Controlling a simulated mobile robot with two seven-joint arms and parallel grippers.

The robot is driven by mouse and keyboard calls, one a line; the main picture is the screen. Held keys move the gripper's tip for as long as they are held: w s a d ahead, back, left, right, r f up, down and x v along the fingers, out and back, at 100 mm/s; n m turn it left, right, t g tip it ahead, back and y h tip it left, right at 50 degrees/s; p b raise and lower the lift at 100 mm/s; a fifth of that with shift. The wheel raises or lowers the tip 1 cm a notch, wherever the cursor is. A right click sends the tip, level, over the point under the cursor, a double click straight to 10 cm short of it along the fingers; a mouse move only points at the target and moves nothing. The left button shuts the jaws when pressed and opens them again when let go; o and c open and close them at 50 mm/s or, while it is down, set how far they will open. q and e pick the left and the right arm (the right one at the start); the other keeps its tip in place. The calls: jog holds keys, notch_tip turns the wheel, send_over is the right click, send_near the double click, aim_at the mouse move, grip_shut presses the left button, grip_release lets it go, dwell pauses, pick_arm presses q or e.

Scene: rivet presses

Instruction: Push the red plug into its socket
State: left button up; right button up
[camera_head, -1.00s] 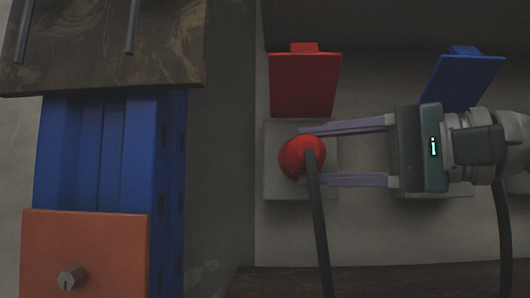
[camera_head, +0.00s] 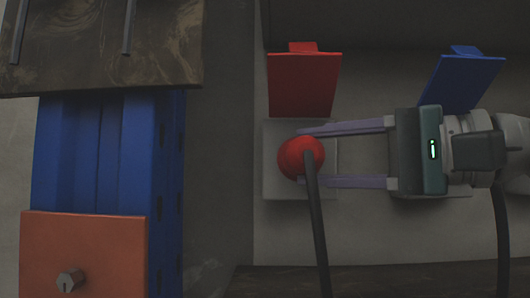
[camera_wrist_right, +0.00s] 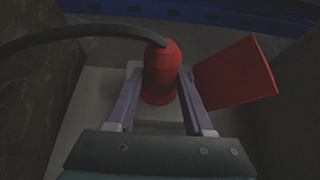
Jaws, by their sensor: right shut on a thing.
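The red plug (camera_head: 298,160) sits at the pale socket plate (camera_head: 272,190) on the wall, with a black cable hanging down from it. The red lid (camera_head: 304,85) above the socket stands open. My right gripper (camera_head: 300,157) reaches in from the right and is shut on the red plug, one finger above and one below. The right wrist view shows the red plug (camera_wrist_right: 161,72) between the two fingers, with the red lid (camera_wrist_right: 236,72) to its right. The plug hides the socket opening, so its depth cannot be told. My left gripper is not in view.
A blue lid (camera_head: 461,82) stands open to the right, above a second socket mostly behind my gripper. A blue post (camera_head: 110,150) with an orange panel (camera_head: 84,255) stands at left, under a dark board (camera_head: 100,45). A dark ledge runs along the bottom.

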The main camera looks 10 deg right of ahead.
dwell(0.4)
jog(key=shift+w+d, duration=0.15)
jog(key=shift+w, duration=0.4)
jog(key=o, duration=1.4)
jog(key=shift+c, duration=0.2)
jog(key=v, duration=1)
jog(key=shift+p, duration=0.4)
